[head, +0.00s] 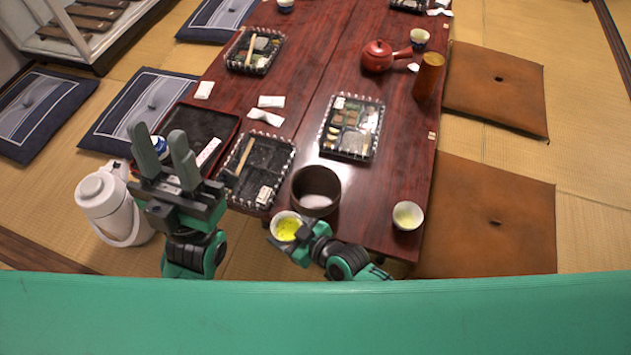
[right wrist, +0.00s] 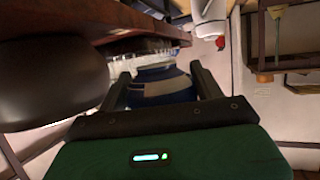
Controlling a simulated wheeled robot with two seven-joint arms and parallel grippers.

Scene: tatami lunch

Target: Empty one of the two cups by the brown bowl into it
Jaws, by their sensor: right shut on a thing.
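My right gripper (head: 298,234) is shut on a cup (head: 272,222) of yellow-green liquid, just in front and left of the bowl. In the right wrist view the held cup (right wrist: 165,88) shows a blue band between the fingers, with the dark bowl (right wrist: 50,85) to its left. I cannot tell whether the cup is lifted or tilted. The other cup (head: 407,216), holding pale liquid, stands right of the bowl. My left gripper (head: 160,137) is open and empty, left of the table.
A black tray (head: 233,162) lies left of the bowl and a lunch tray (head: 327,153) behind it. A red teapot (head: 377,56) and a brown cylinder (head: 428,75) stand farther back. A white pot (head: 103,194) is on the floor at left. The tabletop right of the bowl is mostly clear.

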